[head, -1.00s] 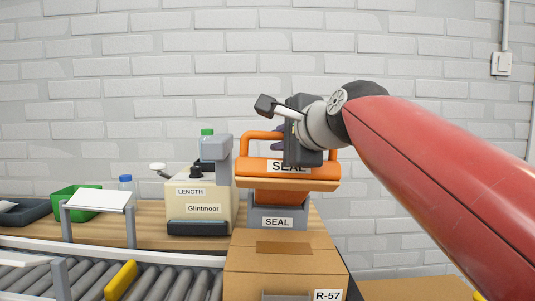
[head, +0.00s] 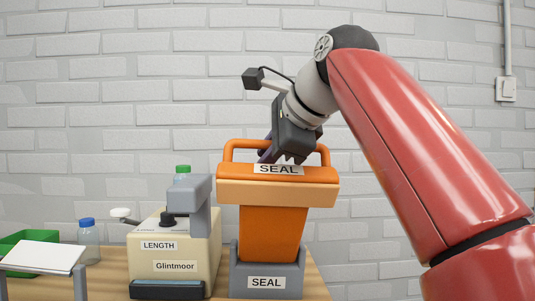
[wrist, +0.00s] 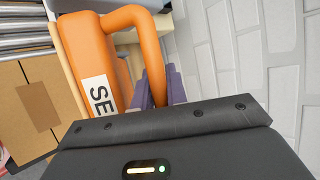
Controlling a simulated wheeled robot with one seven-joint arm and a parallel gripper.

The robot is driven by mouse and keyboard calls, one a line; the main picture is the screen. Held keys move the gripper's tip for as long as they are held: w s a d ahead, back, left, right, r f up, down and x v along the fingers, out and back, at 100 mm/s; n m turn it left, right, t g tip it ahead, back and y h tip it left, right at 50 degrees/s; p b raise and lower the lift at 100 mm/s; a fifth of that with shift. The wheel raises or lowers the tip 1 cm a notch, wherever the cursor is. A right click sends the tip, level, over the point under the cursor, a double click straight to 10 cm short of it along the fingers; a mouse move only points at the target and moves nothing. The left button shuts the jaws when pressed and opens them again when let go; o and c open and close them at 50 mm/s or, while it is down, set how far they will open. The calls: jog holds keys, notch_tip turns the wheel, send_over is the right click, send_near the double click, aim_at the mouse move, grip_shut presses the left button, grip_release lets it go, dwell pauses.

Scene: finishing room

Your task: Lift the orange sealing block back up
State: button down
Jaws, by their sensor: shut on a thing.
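The orange sealing block (head: 272,225) has a loop handle, a wide upper part with a SEAL label and a pale ledge, and a tapered lower body. It stands upright above the grey SEAL base (head: 265,283). Its lower end is still between the base's raised sides; whether it touches the base inside is hidden. My gripper (head: 268,155) comes down from the upper right and is shut on the block's handle. In the wrist view the orange handle (wrist: 153,55) runs down to my purple fingers (wrist: 158,92), partly hidden by the gripper body.
The cream Glintmoor LENGTH machine (head: 170,255) stands close left of the base. Further left are a blue-capped bottle (head: 88,245), a white plate (head: 42,257) and a green bin (head: 22,240). A cardboard box (wrist: 38,100) shows in the wrist view. The brick wall is behind.

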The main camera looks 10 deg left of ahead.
aim_at(285, 167)
jog(key=shift+w+f, duration=0.15)
jog(key=shift+f, duration=0.15)
jog(key=c, duration=1.7)
grip_release()
jog(key=shift+w, duration=0.15)
jog(key=shift+r, duration=0.1)
jog(key=shift+s+d+r, duration=0.2)
jog(key=shift+s+r, duration=0.05)
jog(key=shift+s, duration=0.05)
jog(key=v, duration=0.4)
jog(key=shift+s+d, duration=0.3)
jog(key=s+d+b, duration=0.2)
jog(key=s+d, duration=0.5)
jog(key=s, duration=0.1)
jog(key=shift+s+d, duration=0.25)
jog(key=shift+d, duration=0.1)
